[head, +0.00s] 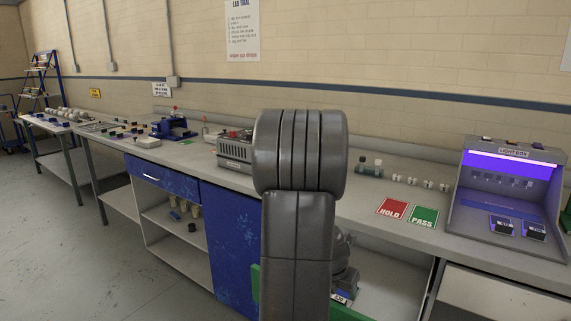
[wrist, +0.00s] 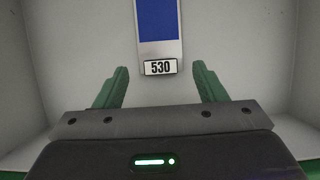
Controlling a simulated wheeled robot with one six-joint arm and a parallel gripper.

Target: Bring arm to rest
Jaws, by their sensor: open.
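My gripper (wrist: 160,78) is open in the wrist view, with its two green fingers apart and nothing held between them. Just beyond the fingertips lies a blue and white sample card (wrist: 155,32) with a label reading 530, on a pale surface with side walls. In the head view my grey arm stands upright in the middle, in front of the bench. A small label (head: 340,298) shows low beside the arm in an open bay under the bench. The gripper's fingers cannot be made out there.
The long bench (head: 355,188) carries a red HOLD card (head: 392,209), a green PASS card (head: 424,217), a grey box-shaped device (head: 234,150) and a lit light box (head: 508,190). A blue cabinet (head: 232,245) stands below. Open floor (head: 70,250) lies at left.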

